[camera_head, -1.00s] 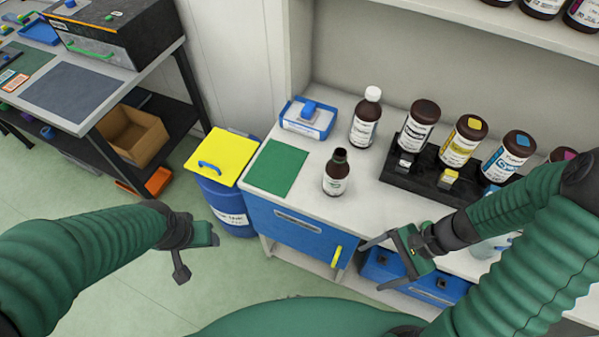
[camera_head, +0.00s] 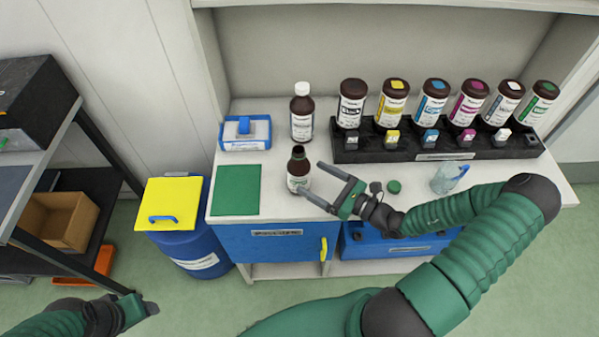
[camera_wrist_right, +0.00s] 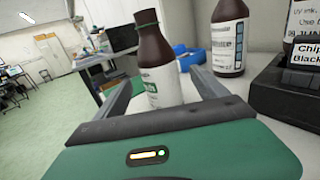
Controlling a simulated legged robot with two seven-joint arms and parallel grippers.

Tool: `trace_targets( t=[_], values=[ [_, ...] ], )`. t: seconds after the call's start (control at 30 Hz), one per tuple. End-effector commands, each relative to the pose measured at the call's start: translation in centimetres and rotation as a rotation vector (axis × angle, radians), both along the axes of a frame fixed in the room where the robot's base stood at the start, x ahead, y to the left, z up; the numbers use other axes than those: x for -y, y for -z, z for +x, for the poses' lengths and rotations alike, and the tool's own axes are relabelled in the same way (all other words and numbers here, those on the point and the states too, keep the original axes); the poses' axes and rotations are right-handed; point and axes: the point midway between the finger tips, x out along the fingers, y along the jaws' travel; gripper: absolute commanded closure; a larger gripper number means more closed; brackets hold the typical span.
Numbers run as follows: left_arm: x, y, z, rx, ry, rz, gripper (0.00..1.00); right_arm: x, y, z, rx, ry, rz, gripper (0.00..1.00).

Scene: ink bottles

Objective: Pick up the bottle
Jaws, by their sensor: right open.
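A small brown bottle (camera_head: 298,170) with a white-green label and no visible cap stands upright on the white counter, right of the green mat. It also shows in the right wrist view (camera_wrist_right: 156,62). My right gripper (camera_head: 309,178) is open, with its fingers pointing at this bottle from the right; in the wrist view the bottle appears between the two fingers, and contact cannot be told. A taller brown bottle with a white cap (camera_head: 302,112) stands behind it. My left gripper (camera_head: 146,309) is low at the left, away from the counter; its jaw state is unclear.
A black rack (camera_head: 436,152) with several large ink bottles stands at the back right. A blue tray (camera_head: 245,144) and green mat (camera_head: 237,190) lie left. A green cap (camera_head: 394,186) and a clear beaker (camera_head: 447,178) are near the right arm. A yellow-lidded blue bin (camera_head: 172,203) stands beside the counter.

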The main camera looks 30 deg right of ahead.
Motion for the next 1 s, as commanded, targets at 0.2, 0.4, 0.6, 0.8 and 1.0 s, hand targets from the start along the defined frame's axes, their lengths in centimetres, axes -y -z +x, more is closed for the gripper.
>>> trace_targets(
  t=[0.2,0.4,0.6,0.8,1.0],
  values=[
    [0.0,-0.1,0.0,0.0,-0.001,0.0,0.41,-0.8,0.1,2.7,0.001,-0.003,0.004,0.17],
    [0.0,-0.1,0.0,0.0,-0.001,0.0,0.41,-1.7,0.2,5.5,-0.002,-0.001,0.004,0.17],
    [0.0,-0.1,0.0,0.0,-0.001,0.0,0.41,-1.8,0.1,5.6,-0.001,0.0,0.002,0.17],
    [0.0,-0.1,0.0,0.0,-0.001,0.0,0.41,-1.9,0.0,5.6,0.0,-0.001,0.001,0.41],
    [0.0,-0.1,0.0,0.0,-0.001,0.0,0.41,-1.7,0.1,5.6,-0.001,0.0,0.003,0.67]
  ],
)
